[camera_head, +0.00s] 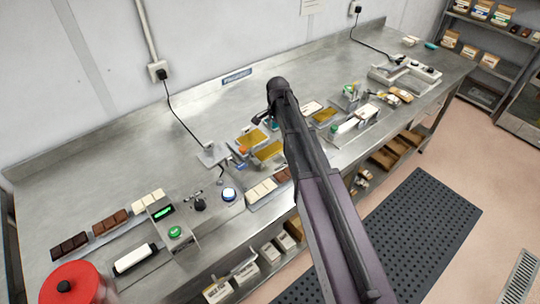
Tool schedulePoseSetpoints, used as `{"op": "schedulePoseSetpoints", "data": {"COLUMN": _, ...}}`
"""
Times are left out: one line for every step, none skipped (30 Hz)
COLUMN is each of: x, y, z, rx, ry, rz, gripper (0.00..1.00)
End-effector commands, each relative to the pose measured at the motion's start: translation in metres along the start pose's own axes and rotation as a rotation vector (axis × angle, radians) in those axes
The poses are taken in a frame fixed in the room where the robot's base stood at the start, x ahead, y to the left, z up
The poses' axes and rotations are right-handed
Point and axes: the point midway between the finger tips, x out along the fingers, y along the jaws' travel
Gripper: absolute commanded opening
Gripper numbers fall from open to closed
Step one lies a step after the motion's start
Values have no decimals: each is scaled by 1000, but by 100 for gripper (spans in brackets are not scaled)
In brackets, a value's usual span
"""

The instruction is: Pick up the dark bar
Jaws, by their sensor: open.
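The dark bar (68,246) is a very dark brown, segmented chocolate bar. My gripper (264,118) is at the far end of my arm, over the middle of the bench, well to the right of and behind the dark bar. It is open; the arm hides most of it, and I see nothing held.
A red lidded container (75,285) stands near the dark bar, at the front. A white roller (135,259) and a control box with a green button (174,232) lie to its right. Amber trays (268,151) sit mid-bench. The bench behind the bars is clear.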

Motion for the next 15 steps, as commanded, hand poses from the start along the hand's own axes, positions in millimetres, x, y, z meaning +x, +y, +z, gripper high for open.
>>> {"op": "schedulePoseSetpoints", "data": {"x": 8, "y": 0, "z": 0, "rx": 0, "ry": 0, "rz": 0, "gripper": 100}}
{"op": "schedulePoseSetpoints", "data": {"x": 10, "y": 0, "z": 0, "rx": 0, "ry": 0, "rz": 0, "gripper": 100}}
{"op": "schedulePoseSetpoints", "data": {"x": 13, "y": 0, "z": 0, "rx": 0, "ry": 0, "rz": 0, "gripper": 100}}
{"op": "schedulePoseSetpoints", "data": {"x": 14, "y": 0, "z": 0, "rx": 0, "ry": 0, "rz": 0, "gripper": 100}}
{"op": "schedulePoseSetpoints", "data": {"x": 16, "y": 0, "z": 0, "rx": 0, "ry": 0, "rz": 0, "gripper": 100}}
{"op": "schedulePoseSetpoints", "data": {"x": 17, "y": 0, "z": 0, "rx": 0, "ry": 0, "rz": 0, "gripper": 100}}
{"op": "schedulePoseSetpoints", "data": {"x": 18, "y": 0, "z": 0, "rx": 0, "ry": 0, "rz": 0, "gripper": 100}}
{"op": "schedulePoseSetpoints", "data": {"x": 18, "y": 0, "z": 0, "rx": 0, "ry": 0, "rz": 0, "gripper": 100}}
{"op": "schedulePoseSetpoints", "data": {"x": 19, "y": 0, "z": 0, "rx": 0, "ry": 0, "rz": 0, "gripper": 100}}
{"op": "schedulePoseSetpoints", "data": {"x": 19, "y": 0, "z": 0, "rx": 0, "ry": 0, "rz": 0, "gripper": 100}}
{"op": "schedulePoseSetpoints", "data": {"x": 19, "y": 0, "z": 0, "rx": 0, "ry": 0, "rz": 0, "gripper": 100}}
{"op": "schedulePoseSetpoints", "data": {"x": 19, "y": 0, "z": 0, "rx": 0, "ry": 0, "rz": 0, "gripper": 100}}
{"op": "schedulePoseSetpoints", "data": {"x": 19, "y": 0, "z": 0, "rx": 0, "ry": 0, "rz": 0, "gripper": 100}}
{"op": "schedulePoseSetpoints", "data": {"x": 19, "y": 0, "z": 0, "rx": 0, "ry": 0, "rz": 0, "gripper": 100}}
{"op": "schedulePoseSetpoints", "data": {"x": 19, "y": 0, "z": 0, "rx": 0, "ry": 0, "rz": 0, "gripper": 100}}
